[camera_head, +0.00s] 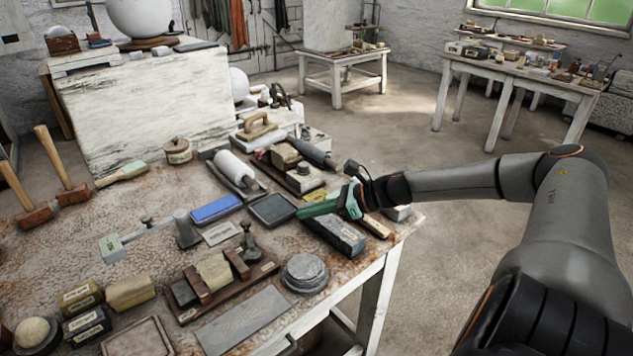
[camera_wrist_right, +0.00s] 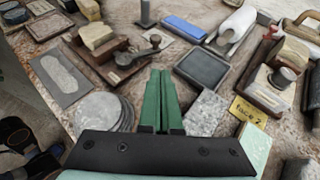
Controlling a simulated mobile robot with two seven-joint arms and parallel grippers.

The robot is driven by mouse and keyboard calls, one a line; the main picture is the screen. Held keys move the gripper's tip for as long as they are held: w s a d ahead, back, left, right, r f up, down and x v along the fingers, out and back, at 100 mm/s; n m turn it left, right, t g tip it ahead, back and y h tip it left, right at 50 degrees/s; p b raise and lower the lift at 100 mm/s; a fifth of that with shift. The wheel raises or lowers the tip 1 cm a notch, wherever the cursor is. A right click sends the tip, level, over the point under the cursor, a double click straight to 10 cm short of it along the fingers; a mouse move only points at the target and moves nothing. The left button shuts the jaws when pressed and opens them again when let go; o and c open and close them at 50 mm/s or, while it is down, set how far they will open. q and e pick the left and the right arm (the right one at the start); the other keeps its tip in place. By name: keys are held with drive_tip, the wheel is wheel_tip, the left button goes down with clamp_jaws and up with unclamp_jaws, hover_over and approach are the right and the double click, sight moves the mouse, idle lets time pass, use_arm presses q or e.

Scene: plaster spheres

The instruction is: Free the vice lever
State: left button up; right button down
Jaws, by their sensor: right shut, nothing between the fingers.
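A small wooden bench vice (camera_head: 217,278) lies on the stained worktable, with a pale block (camera_head: 212,270) between its wooden jaws. Its dark metal lever (camera_head: 248,238) stands at the right end; it also shows in the wrist view (camera_wrist_right: 150,46). I cannot tell what, if anything, the lever touches. My right gripper (camera_head: 304,212) has green fingers and is shut and empty. It is above the table, to the right of the lever in the head view; in the wrist view its fingertips (camera_wrist_right: 160,73) point just below the lever. My left gripper is not in view.
A stack of grey discs (camera_head: 305,272) and a flat grey slab (camera_head: 242,319) lie near the vice. A dark square tray (camera_head: 272,209), a blue block (camera_head: 216,209) and a grey stone block (camera_head: 338,237) lie close to my gripper.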

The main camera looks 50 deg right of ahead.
drive_tip(key=shift+v, duration=0.9)
drive_tip(key=shift+d, duration=0.1)
